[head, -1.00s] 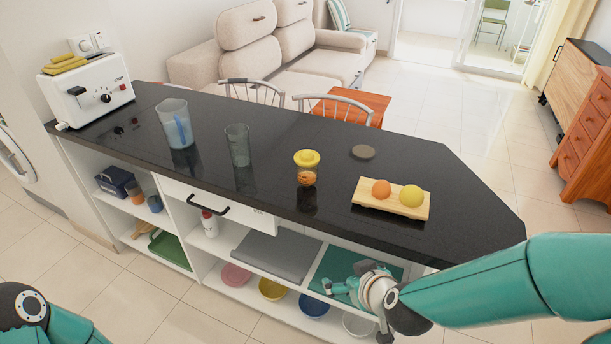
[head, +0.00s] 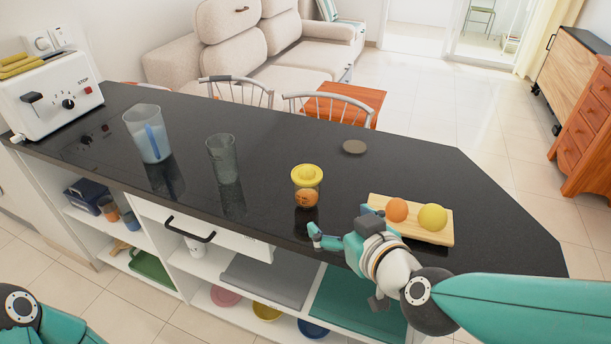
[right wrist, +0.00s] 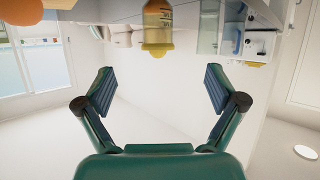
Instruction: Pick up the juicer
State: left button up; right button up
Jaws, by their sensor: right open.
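The juicer (head: 307,186), a small clear jar with a yellow top and something orange inside, stands upright on the dark countertop (head: 270,150) near its front edge. My right gripper (head: 340,226) is open and empty, in front of the juicer and a little to its right, apart from it. In the right wrist view the juicer (right wrist: 157,28) appears upside down at the top, between and beyond the two spread fingers (right wrist: 160,80). Only part of my left arm shows at the lower left of the head view; its gripper is out of sight.
A wooden board (head: 411,225) with an orange (head: 396,210) and a yellow fruit (head: 433,217) lies right of the juicer, close to my right gripper. A grey glass (head: 223,160), a jug (head: 150,135) and a toaster (head: 50,97) stand left. A round coaster (head: 354,147) lies behind.

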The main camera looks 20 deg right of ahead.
aim_at(311, 192)
jog(key=p+x, duration=0.1)
jog(key=x, duration=0.5)
jog(key=p+x, duration=0.1)
jog(key=x, duration=0.4)
jog(key=shift+w+r+p, duration=0.1)
jog(key=shift+w+p, duration=0.2)
jog(key=shift+w, duration=0.15)
jog(key=shift+w+a, duration=0.1)
jog(key=shift+w, duration=0.35)
jog(key=p+x, duration=0.1)
jog(key=x, duration=0.3)
jog(key=shift+w, duration=0.35)
jog(key=shift+r, duration=0.1)
jog(key=c, duration=1.4)
